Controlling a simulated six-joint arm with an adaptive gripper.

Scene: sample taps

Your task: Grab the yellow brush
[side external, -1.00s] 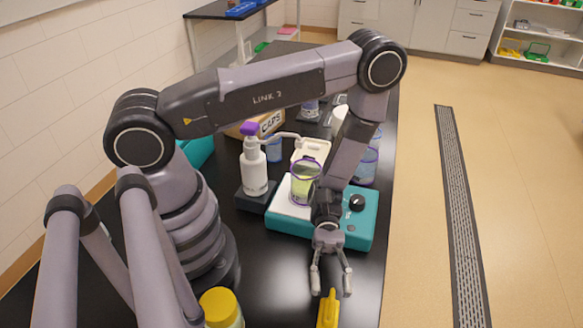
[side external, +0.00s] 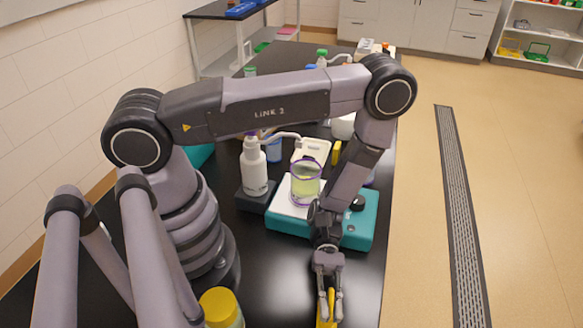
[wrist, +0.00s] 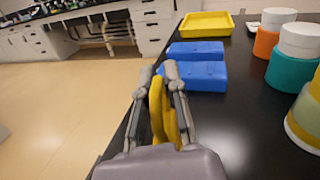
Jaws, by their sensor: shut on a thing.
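The yellow brush (side external: 323,318) is at the bottom edge of the side view, near the right edge of the black bench, and is partly cut off by the frame. My gripper (side external: 330,306) is down at it, with its fingers shut on its sides. In the wrist view, my gripper (wrist: 173,98) has the yellow brush (wrist: 158,108) between its two fingers. I cannot tell whether the brush still touches the bench.
A teal device (side external: 285,221) carrying a beaker (side external: 305,182) of yellow-green liquid stands behind my gripper. A white pump bottle (side external: 254,172) is to its left. A yellow-capped jar (side external: 220,305) is at the lower left. The wrist view shows blue blocks (wrist: 197,76) and a yellow tray (wrist: 205,26).

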